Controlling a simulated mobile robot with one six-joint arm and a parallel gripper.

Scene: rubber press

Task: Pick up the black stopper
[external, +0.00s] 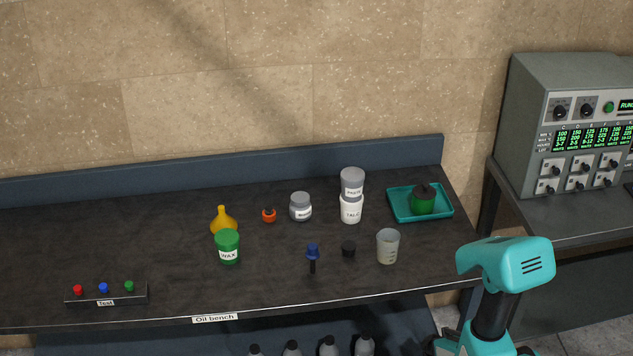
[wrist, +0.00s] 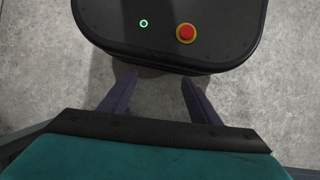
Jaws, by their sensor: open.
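The black stopper (external: 348,248) is a small dark piece on the dark bench top, between a blue-handled tool (external: 312,258) and a clear measuring beaker (external: 388,246). My gripper (wrist: 158,85) shows in the wrist view with its two fingers spread, open and empty. It points down over the grey floor and my own base, away from the bench. In the external view my arm stands at the lower right, in front of the bench's right end, and my gripper's fingers cannot be made out. The stopper is not in the wrist view.
Behind the stopper are stacked paste and talc tubs (external: 351,208) and a grey jar (external: 300,207). A teal tray (external: 402,210) holds a green object. A wax tub (external: 228,247), yellow funnel (external: 223,221), orange piece (external: 269,215) and button box (external: 107,294) stand further left.

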